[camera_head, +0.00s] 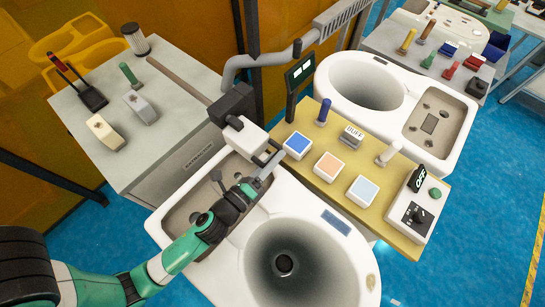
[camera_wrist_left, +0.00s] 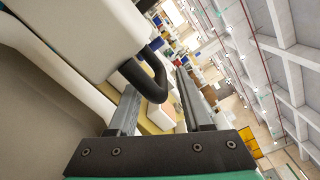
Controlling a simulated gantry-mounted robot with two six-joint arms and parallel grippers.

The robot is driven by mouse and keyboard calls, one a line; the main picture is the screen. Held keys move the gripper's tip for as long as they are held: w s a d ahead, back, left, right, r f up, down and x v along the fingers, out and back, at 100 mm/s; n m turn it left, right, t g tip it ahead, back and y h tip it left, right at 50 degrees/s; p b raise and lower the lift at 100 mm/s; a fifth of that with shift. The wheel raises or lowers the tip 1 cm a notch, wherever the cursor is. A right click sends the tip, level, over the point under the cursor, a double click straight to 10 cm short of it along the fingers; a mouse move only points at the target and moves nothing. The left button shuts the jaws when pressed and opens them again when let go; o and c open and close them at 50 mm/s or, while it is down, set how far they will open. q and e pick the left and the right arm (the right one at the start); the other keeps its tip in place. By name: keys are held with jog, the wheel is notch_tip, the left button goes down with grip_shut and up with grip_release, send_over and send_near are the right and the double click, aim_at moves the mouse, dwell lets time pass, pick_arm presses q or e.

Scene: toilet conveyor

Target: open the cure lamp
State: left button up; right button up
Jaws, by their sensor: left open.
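The cure lamp (camera_head: 245,138) is a white box head with a black joint on a long grey arm, hanging over the back edge of the near toilet. A black loop handle (camera_head: 266,157) sticks out from its front. In the left wrist view the lamp's white housing (camera_wrist_left: 75,35) fills the upper left, and the handle (camera_wrist_left: 157,72) curves into the space between the fingers. My left gripper (camera_head: 268,168) is open at the handle, with its fingers on either side of it; contact cannot be told. It also shows in the left wrist view (camera_wrist_left: 158,92). My right gripper is not in view.
The near toilet (camera_head: 350,245) lies below my left arm. A yellow board (camera_head: 310,180) with coloured blocks, pegs and a switch box (camera_head: 415,210) stands at right. A grey extractor cabinet (camera_head: 160,160) with tools on top stands at left. A second toilet (camera_head: 440,160) stands behind.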

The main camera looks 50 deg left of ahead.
pick_arm(q)
jog(key=c, duration=0.7)
jog(key=shift+r, duration=0.1)
grip_shut()
